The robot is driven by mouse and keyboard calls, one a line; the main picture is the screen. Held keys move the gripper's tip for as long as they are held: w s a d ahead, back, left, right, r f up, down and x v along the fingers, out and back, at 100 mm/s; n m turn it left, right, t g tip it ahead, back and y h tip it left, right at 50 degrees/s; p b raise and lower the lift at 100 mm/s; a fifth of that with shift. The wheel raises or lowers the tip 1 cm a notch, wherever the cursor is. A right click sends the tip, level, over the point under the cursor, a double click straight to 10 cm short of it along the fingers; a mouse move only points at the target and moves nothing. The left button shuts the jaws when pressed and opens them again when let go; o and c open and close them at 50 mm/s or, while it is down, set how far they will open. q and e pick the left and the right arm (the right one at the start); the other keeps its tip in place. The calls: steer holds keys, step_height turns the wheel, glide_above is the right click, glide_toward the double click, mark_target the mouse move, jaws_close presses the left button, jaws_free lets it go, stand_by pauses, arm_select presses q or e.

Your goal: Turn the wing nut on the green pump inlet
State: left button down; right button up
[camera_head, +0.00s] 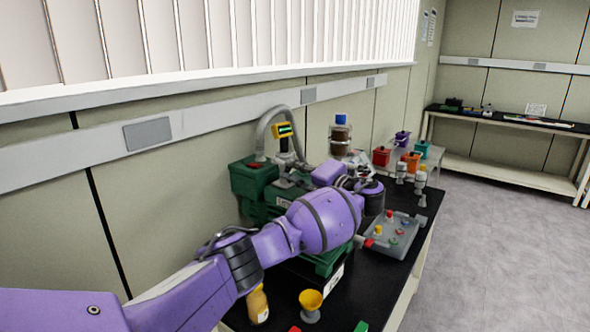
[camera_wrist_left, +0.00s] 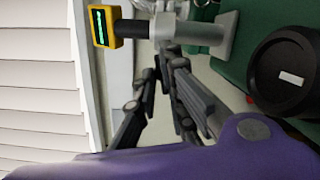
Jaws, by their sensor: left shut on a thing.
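The green pump (camera_head: 250,181) stands on the black bench against the wall, partly hidden behind my purple left arm. A grey hose and a yellow gauge (camera_head: 283,130) with a lit display rise above its inlet. The gauge also shows in the left wrist view (camera_wrist_left: 103,27), beside a grey inlet pipe (camera_wrist_left: 198,33). My left gripper (camera_wrist_left: 165,63) has its dark fingertips at the pipe's joint and is shut on the wing nut, which the fingertips mostly hide. My right gripper is in neither view.
A brown bottle with a blue cap (camera_head: 340,135) stands behind my arm. A grey tray (camera_head: 404,240) with coloured knobs is to the right. A yellow funnel (camera_head: 311,300) and a yellow bottle (camera_head: 258,304) stand near the front. The floor at right is clear.

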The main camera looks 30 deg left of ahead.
arm_select(q)
steer(key=shift+f, duration=0.1)
stand_by(0.3)
steer(key=c, duration=1.8)
jaws_free()
steer(key=v, duration=0.7)
steer(key=shift+s+d, duration=0.1)
steer(key=shift+d, duration=0.15)
